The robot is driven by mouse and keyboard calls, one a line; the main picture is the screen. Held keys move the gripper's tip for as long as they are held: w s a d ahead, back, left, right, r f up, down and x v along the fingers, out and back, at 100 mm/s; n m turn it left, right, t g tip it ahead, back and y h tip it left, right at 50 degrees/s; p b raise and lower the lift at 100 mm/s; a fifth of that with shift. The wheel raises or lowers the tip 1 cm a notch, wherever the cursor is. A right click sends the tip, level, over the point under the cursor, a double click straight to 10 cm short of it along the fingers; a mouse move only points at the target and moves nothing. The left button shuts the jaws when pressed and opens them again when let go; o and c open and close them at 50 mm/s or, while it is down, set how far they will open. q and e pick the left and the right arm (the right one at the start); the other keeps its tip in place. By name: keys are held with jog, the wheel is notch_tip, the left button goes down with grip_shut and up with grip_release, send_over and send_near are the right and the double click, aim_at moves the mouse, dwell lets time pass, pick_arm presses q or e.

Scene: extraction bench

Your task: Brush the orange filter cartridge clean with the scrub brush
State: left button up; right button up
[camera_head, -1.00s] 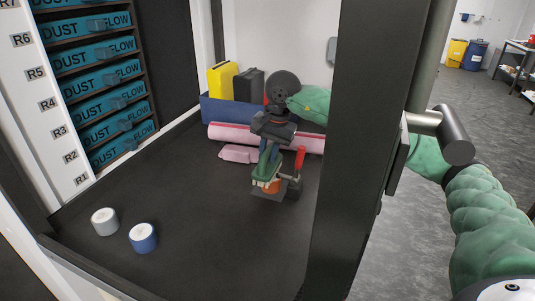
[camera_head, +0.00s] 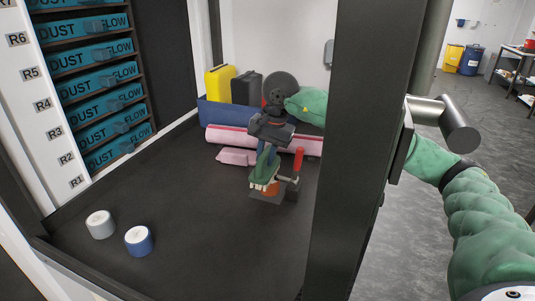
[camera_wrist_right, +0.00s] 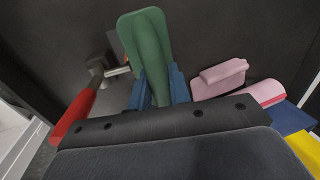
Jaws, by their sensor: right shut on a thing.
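My right gripper (camera_head: 266,150) reaches into the bench from the right and points down. It is shut on the green scrub brush (camera_head: 263,170), whose pale bristles show along its lower edge. The brush's green body also shows between the blue fingers in the right wrist view (camera_wrist_right: 147,45). The orange filter cartridge (camera_head: 271,189) sits low in a grey holder, just under the brush and partly hidden by it. The bristles are at the cartridge's upper part; I cannot tell if they touch. My left gripper is out of view.
A red-handled clamp (camera_head: 298,160) stands right beside the cartridge. A pink block (camera_head: 237,157), a pink roll (camera_head: 225,135) and a blue bin (camera_head: 215,111) lie behind. White (camera_head: 100,225) and blue-banded (camera_head: 139,241) rolls stand front left. A dark post (camera_head: 360,150) rises at right.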

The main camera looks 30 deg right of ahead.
jog(key=shift+s+a, duration=0.9)
jog(key=shift+a, duration=0.05)
jog(key=shift+b, duration=0.3)
jog(key=shift+w+d, duration=0.1)
jog(key=shift+w+d+b, duration=0.55)
jog(key=shift+w+d, duration=0.2)
jog(key=shift+d, duration=0.1)
jog(key=shift+w+d+f+b, duration=0.1)
jog(key=shift+w+d+b, duration=0.45)
jog(key=shift+w+d, duration=0.25)
jog(key=shift+s, duration=0.1)
